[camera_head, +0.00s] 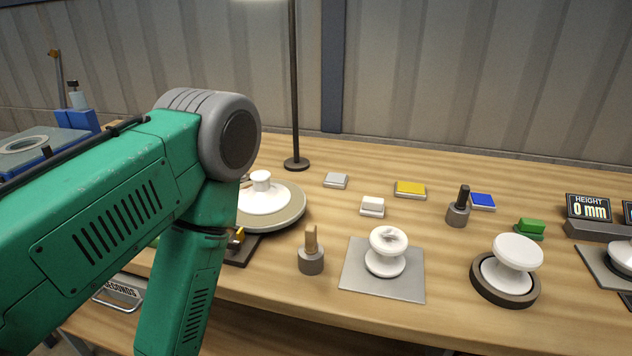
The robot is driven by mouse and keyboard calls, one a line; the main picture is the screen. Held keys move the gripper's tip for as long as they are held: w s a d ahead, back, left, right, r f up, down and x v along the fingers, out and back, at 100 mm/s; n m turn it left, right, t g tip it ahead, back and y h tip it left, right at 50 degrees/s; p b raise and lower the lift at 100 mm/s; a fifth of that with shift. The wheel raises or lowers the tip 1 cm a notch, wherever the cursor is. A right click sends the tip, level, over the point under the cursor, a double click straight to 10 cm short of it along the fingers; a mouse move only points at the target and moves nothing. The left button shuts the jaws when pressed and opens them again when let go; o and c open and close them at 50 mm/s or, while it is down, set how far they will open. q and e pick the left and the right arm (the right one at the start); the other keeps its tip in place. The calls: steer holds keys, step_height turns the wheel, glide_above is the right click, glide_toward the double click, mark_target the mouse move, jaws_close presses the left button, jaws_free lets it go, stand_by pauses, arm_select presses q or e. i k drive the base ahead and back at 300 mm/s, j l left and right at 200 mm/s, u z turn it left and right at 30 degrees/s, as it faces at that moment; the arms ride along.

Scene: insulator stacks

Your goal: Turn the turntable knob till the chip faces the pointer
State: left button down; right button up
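The turntable (291,213) is a round grey-beige disc on the wooden bench, left of the middle. Its left part is hidden behind my green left arm. A white insulator-like piece with a round top (261,181) stands on it; I cannot tell whether this is the knob. A small yellow piece (238,237) on a dark base (243,252) shows at the turntable's front edge, partly behind my arm; it may be the pointer. I cannot make out a chip on the visible part of the disc. Neither gripper is in view; my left forearm runs down out of the picture.
A lamp pole (294,90) stands behind the turntable. A grey holder with a wooden peg (311,252) stands close at its front right. White insulators (387,254) (515,254), small coloured blocks (410,189) and a height display (589,208) fill the right side.

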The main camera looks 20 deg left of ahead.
mark_target(233, 246)
steer(key=u, duration=1.05)
